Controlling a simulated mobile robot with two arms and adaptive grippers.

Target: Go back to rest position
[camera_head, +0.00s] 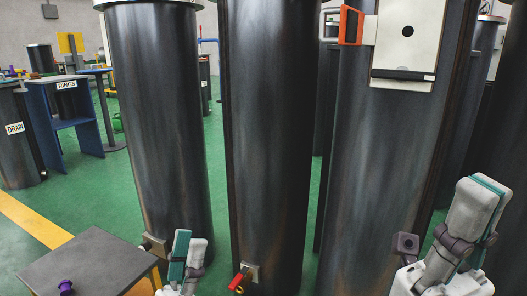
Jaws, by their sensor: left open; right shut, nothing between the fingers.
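My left gripper (189,243) is low in the head view, in front of the foot of the left dark cylinder (160,110). Its fingers point up, with a teal pad showing, and it is open with nothing seen in it. My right gripper (482,192) is at the lower right, in front of the right dark cylinder (385,150). Its fingers point up and are shut with nothing between them. Whether either gripper touches a cylinder is hard to tell. Most of both arms is out of view.
A middle cylinder (268,130) has a red-handled valve (240,278) near its foot. A white panel (407,45) with an orange frame (350,26) is on the right cylinder. A grey table (95,262) with a purple piece (66,287) stands lower left. Green floor (90,190) is open at left.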

